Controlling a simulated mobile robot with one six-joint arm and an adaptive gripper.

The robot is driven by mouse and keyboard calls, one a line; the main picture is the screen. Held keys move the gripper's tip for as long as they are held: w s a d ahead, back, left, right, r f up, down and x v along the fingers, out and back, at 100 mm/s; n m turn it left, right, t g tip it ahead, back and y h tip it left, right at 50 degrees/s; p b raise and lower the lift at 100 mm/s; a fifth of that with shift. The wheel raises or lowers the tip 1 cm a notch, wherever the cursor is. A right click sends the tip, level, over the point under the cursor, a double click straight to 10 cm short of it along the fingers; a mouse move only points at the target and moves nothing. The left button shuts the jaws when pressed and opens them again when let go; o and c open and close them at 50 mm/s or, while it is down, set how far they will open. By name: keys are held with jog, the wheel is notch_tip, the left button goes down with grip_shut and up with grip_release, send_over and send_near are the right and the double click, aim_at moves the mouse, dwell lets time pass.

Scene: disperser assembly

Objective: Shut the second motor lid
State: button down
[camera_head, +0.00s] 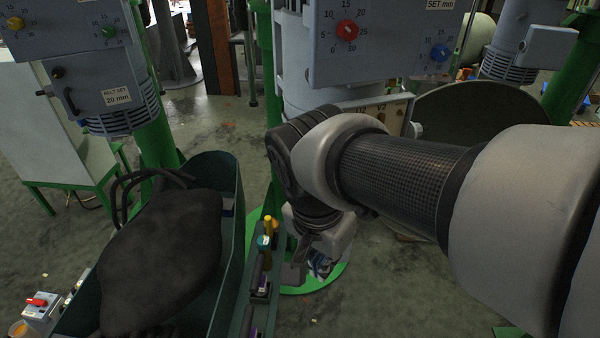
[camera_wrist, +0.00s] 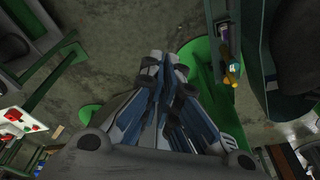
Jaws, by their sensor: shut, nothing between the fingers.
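No part in view is marked as the second motor lid, and I cannot tell which one it is. A grey machine housing (camera_head: 390,60) with a red and a blue knob fills the upper middle of the head view. Another grey housing (camera_head: 95,75) with a dark handle and a "BELT SET 20 mm" label is at upper left. My gripper (camera_head: 319,268) hangs low in the middle of the head view, below the housings and apart from them. In the wrist view my gripper (camera_wrist: 165,62) is shut and empty, pointing at the floor.
A dark green trough (camera_head: 228,205) holding a large black bag (camera_head: 165,250) stands left of my gripper. Small yellow and teal-topped items (camera_head: 266,240) sit on its ledge. A round green base (camera_head: 325,278) lies below. A switch box (camera_head: 40,305) is at lower left.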

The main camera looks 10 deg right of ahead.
jog(key=w+a+r+m+g+h+p, duration=0.1)
jog(key=w+a+r+m+h+p, duration=0.25)
jog(key=w+a+m+p, duration=0.35)
jog(key=d+f+m+p, duration=0.1)
jog(key=d+f, duration=0.6)
jog(key=f, duration=0.1)
jog(key=shift+s+d+f+m, duration=0.15)
jog(key=shift+s+f+m, duration=0.2)
jog(key=shift+f+m, duration=0.05)
jog(key=shift+y, duration=0.25)
